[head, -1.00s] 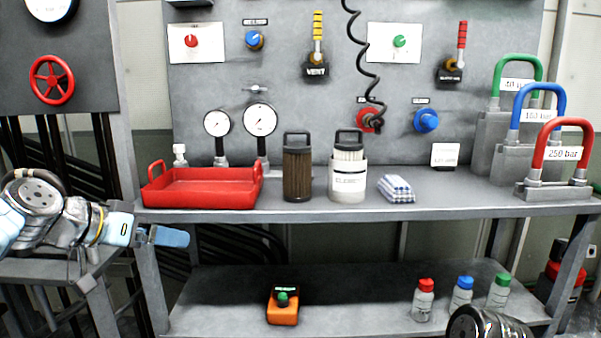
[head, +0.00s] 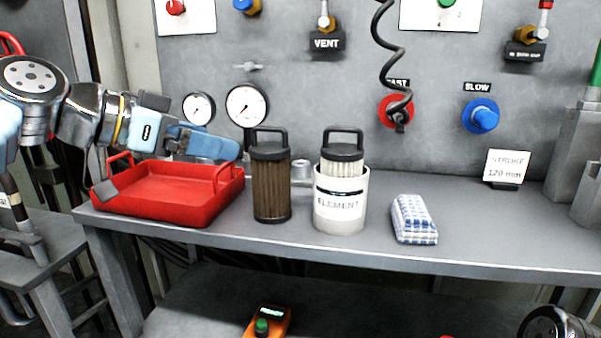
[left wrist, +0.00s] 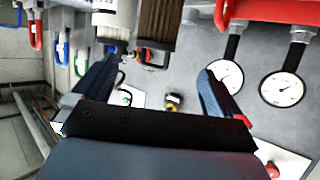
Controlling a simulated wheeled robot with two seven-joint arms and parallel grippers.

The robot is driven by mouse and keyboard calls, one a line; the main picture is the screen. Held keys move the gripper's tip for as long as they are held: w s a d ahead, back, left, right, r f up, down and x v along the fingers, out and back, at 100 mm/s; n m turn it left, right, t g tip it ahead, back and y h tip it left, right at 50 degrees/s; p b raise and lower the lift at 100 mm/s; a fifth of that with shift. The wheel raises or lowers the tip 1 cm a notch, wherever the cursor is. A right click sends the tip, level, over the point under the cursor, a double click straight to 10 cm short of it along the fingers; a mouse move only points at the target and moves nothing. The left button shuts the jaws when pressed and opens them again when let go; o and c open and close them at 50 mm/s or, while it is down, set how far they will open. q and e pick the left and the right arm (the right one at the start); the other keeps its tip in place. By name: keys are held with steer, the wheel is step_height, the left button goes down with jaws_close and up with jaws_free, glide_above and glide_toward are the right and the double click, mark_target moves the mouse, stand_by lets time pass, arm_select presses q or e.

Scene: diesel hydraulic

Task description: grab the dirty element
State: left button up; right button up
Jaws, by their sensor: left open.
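The dirty element (head: 271,183) is a dark brown pleated cylinder with a black top and loop handle. It stands upright on the bench, right of the red tray, and shows upside down at the top of the left wrist view (left wrist: 160,22). My left gripper (head: 222,143) is open and empty, above the red tray, left of the dirty element's handle and apart from it. Its two spread fingers show in the left wrist view (left wrist: 160,70). A clean white element (head: 343,163) stands in a white container labelled ELEMENT, to the right. My right gripper is out of view.
The red tray (head: 165,217) sits at the bench's left end. A folded checked cloth (head: 413,219) lies right of the container. Gauges (head: 247,106) and a coiled black hose (head: 388,50) are on the panel behind.

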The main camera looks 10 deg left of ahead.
mark_target(251, 150)
arm_select(q)
steer(key=p+x, duration=0.1)
steer(key=x, duration=0.7)
steer(key=shift+w+d, duration=0.15)
steer(key=shift+w, duration=0.05)
steer(key=p+x, duration=0.1)
steer(key=x, duration=0.3)
steer(key=shift+d, duration=0.4)
steer(key=shift+w+d+f, duration=0.2)
steer(key=shift+w+f, duration=0.05)
steer(key=shift+f, duration=0.05)
steer(key=shift+c, duration=0.3)
steer(key=c, duration=1)
steer(key=shift+c, duration=0.2)
steer(key=shift+r, duration=0.2)
